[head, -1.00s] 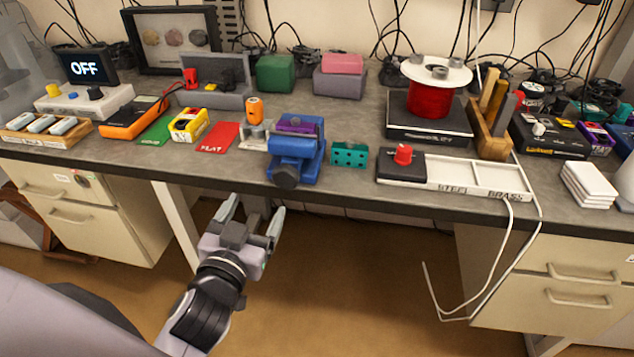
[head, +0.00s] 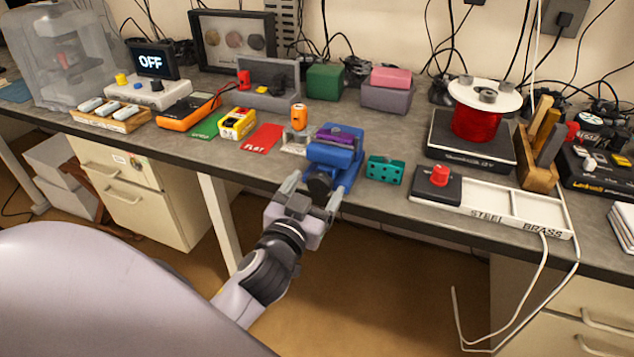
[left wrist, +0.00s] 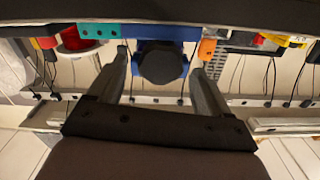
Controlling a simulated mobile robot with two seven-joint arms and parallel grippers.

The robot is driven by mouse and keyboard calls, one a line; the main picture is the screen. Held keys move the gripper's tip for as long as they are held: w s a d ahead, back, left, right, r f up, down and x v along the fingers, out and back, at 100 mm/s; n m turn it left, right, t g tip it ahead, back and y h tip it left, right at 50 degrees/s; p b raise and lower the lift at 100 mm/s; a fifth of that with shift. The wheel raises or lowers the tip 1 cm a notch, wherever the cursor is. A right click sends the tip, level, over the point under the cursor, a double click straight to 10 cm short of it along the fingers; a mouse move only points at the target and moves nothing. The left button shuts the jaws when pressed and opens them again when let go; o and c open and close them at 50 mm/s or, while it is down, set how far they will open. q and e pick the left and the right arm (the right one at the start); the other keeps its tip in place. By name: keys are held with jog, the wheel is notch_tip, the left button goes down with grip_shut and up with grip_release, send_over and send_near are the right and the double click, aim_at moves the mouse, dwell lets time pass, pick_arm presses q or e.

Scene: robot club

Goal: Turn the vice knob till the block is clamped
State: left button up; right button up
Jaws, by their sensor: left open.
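A blue vice (head: 339,158) stands at the front edge of the bench in the head view. A purple block (head: 335,138) sits at its top; I cannot tell whether the jaws touch it. The dark round vice knob (head: 318,186) faces me at the front. My left gripper (head: 308,190) is open at the knob, one finger on each side. In the left wrist view the knob (left wrist: 163,63) lies between the spread fingertips of the left gripper (left wrist: 162,65), apart from both fingers. The right gripper is not in view.
A teal block with holes (head: 384,170) stands just right of the vice. An orange-topped piece (head: 299,117) stands close on its left, beside a red FLAT card (head: 262,138). A white tray (head: 490,204) with a red knob is farther right. Open floor lies below the bench edge.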

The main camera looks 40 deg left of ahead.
pick_arm(q)
jog(key=shift+w+a, duration=0.15)
jog(key=shift+w, duration=0.5)
jog(key=c, duration=1)
jog(key=shift+c, duration=0.2)
jog(key=shift+m, duration=0.3)
jog(key=m+p, duration=0.1)
jog(key=m, duration=0.2)
jog(key=shift+o, duration=0.2)
jog(key=shift+f+m+p, duration=0.1)
jog(key=shift+m+p, duration=0.3)
jog(key=shift+m, duration=1.2)
